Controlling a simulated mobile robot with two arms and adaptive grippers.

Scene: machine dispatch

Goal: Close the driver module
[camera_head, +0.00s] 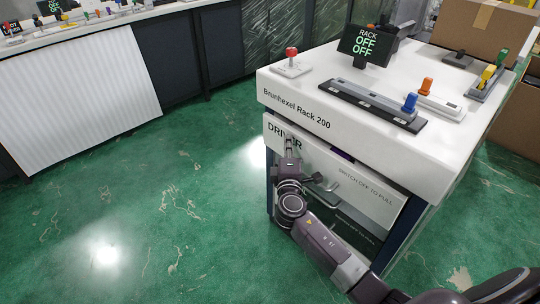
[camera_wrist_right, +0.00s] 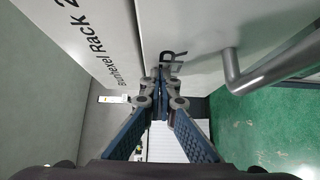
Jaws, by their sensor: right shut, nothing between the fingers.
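The driver module (camera_head: 375,192) is a white drawer front lettered DRIVER in the white rack, with a grey bar handle (camera_head: 322,186). A dark gap with a purple patch shows above its top edge, so it seems to stand a little out of the rack; how far is unclear. In the right wrist view the handle (camera_wrist_right: 262,76) is right of the fingers. My right gripper (camera_head: 290,145) is shut and empty, its tips at the DRIVER lettering, left of the handle. The fingertips (camera_wrist_right: 163,75) are at or near the panel; contact is unclear. My left gripper is out of view.
The rack top (camera_head: 300,88) carries a display (camera_head: 367,43) reading RACK OFF OFF, a red button (camera_head: 291,53) and blue (camera_head: 410,102) and orange (camera_head: 427,85) knobs. A dark lower panel (camera_head: 350,235) sits below the drawer. Green floor (camera_head: 170,200) lies clear at left.

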